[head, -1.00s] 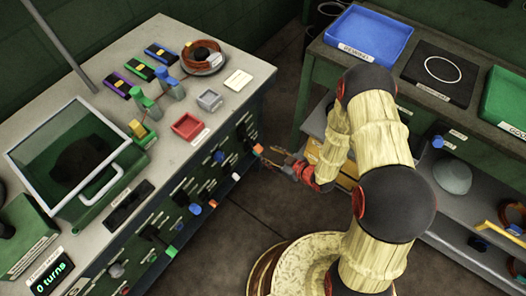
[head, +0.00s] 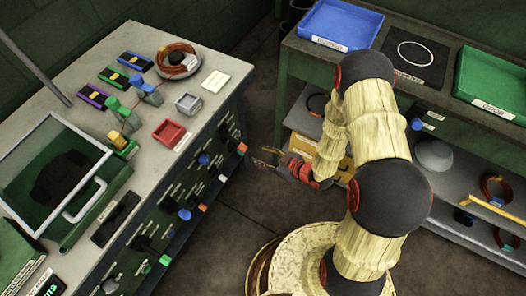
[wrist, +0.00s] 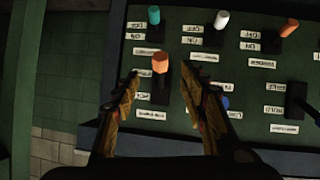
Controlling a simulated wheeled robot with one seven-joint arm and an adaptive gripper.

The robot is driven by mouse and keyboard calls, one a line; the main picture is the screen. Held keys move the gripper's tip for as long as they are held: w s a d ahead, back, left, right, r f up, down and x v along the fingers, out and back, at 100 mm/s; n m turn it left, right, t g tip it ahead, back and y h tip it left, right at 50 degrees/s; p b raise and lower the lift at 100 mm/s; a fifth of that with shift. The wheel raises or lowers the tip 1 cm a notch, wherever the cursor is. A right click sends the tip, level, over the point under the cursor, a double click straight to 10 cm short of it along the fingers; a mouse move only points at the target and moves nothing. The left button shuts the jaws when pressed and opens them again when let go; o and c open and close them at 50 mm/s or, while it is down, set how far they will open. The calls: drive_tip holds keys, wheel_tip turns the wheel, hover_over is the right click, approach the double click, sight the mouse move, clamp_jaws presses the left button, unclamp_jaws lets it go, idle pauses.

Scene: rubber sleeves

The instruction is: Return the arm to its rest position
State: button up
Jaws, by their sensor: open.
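My gripper (head: 266,159) is at the end of my bent arm, in the gap between the grey-topped workbench and the green shelving on the right. In the wrist view my gripper (wrist: 158,92) is open, with its two fingers apart. Beyond the fingers is the switch panel (wrist: 225,75) with labelled levers. An orange-capped lever (wrist: 160,64) shows between the fingertips, and I see no contact with it. In the head view my gripper is apart from the bench front and holds nothing that I can see.
The workbench (head: 215,62) stands at the left, with levers sticking out of its front. The shelving carries a blue tray (head: 340,22), a black mat (head: 413,58) and a green tray (head: 492,80). A yellow box (head: 304,145) sits close behind my gripper. Floor (head: 225,225) is clear between.

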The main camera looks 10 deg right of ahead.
drive_tip(key=s+d+f+m+g+h, duration=0.2)
drive_tip(key=s+d+f+g+h, duration=0.25)
drive_tip(key=s+d+f, duration=0.35)
drive_tip(key=s+d+r+m+g+h, duration=0.2)
drive_tip(key=d+r+m+g+h, duration=0.25)
drive_tip(key=d+r, duration=0.5)
drive_tip(key=s+a+r+m+t, duration=0.1)
drive_tip(key=s+a+r+t, duration=0.1)
drive_tip(key=r, duration=1.2)
drive_tip(key=s+a+r+m+t+p, duration=0.1)
drive_tip(key=s+r, duration=0.3)
drive_tip(key=r, duration=1)
drive_tip(key=s+a+r+m+t+p, duration=0.1)
drive_tip(key=s+a+r+m+t, duration=0.1)
drive_tip(key=r, duration=1.2)
drive_tip(key=shift+s+a+t, duration=0.3)
drive_tip(key=shift+s+a, duration=0.45)
drive_tip(key=shift+s, duration=0.15)
